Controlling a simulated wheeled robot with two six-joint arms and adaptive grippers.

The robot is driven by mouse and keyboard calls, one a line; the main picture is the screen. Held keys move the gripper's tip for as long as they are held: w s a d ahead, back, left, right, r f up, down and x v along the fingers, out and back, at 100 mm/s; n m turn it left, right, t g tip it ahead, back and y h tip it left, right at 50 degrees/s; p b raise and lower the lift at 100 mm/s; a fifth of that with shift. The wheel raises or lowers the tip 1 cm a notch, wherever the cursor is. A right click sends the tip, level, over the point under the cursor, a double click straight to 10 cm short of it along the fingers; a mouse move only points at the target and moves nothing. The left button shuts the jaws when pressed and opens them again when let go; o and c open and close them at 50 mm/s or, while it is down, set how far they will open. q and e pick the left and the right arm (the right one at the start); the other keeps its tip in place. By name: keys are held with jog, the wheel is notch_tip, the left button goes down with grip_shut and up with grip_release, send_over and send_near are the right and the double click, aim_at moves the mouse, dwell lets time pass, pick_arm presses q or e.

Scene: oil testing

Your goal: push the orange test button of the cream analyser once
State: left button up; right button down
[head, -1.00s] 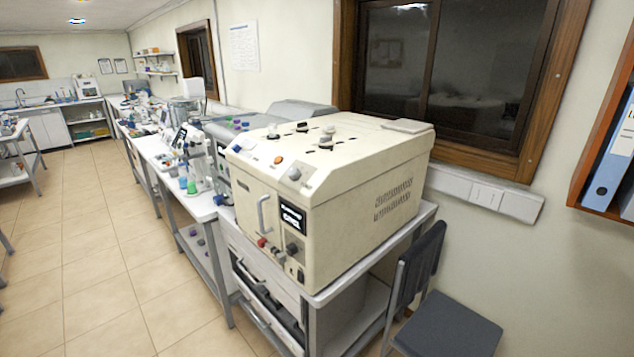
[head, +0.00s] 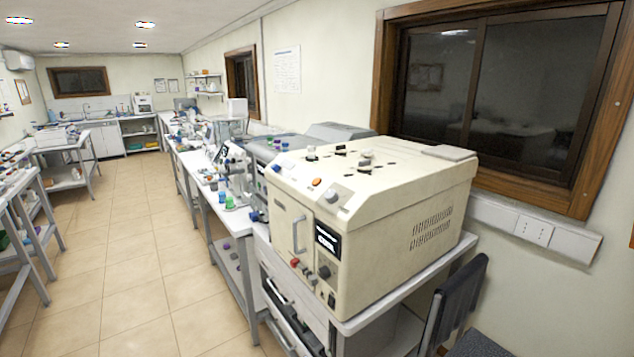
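The cream analyser (head: 400,225) stands on a grey-white bench at the right of the head view, its front turned to the left. The orange test button (head: 316,182) is on the sloped top edge of its front, beside a grey knob (head: 333,195). A small screen (head: 327,240), a door handle (head: 298,235) and a red knob (head: 294,262) are lower on the front. Neither of my grippers is in the head view, so I cannot see whether they are open or shut.
A dark chair (head: 455,300) stands close to the analyser's near right side. A long bench with bottles and instruments (head: 228,190) runs back along the wall. The tiled floor (head: 135,255) left of it is clear. More tables (head: 30,215) stand at the far left.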

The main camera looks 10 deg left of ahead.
pick_arm(q)
grip_shut()
dwell(0.3)
dwell(1.2)
